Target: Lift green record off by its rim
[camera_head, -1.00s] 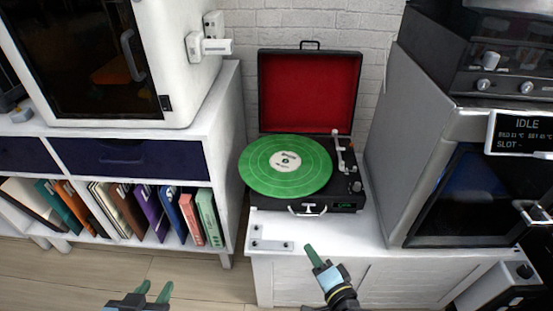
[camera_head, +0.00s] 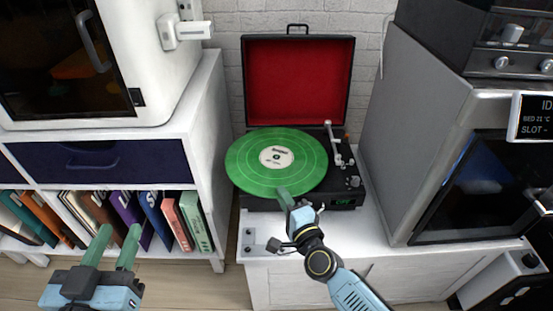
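The green record (camera_head: 250,171) with a pale centre label lies flat on the black suitcase turntable (camera_head: 346,199), whose red-lined lid stands open behind it. The record overhangs the turntable's left side. The tonearm (camera_head: 334,146) is to the right of the record. My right gripper (camera_head: 285,194) is at the record's front rim, its green fingertip overlapping the rim in view; whether it touches, and the gap between its fingers, I cannot tell. My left gripper (camera_head: 114,246) is low at the left, in front of the shelf, with its two green fingers apart and nothing between them.
A white cabinet (camera_head: 268,274) carries the turntable. A grey-framed machine (camera_head: 418,120) with a display stands close on the right. On the left, a white shelf unit (camera_head: 208,120) holds several record sleeves (camera_head: 195,222) and a white machine (camera_head: 185,85) on top.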

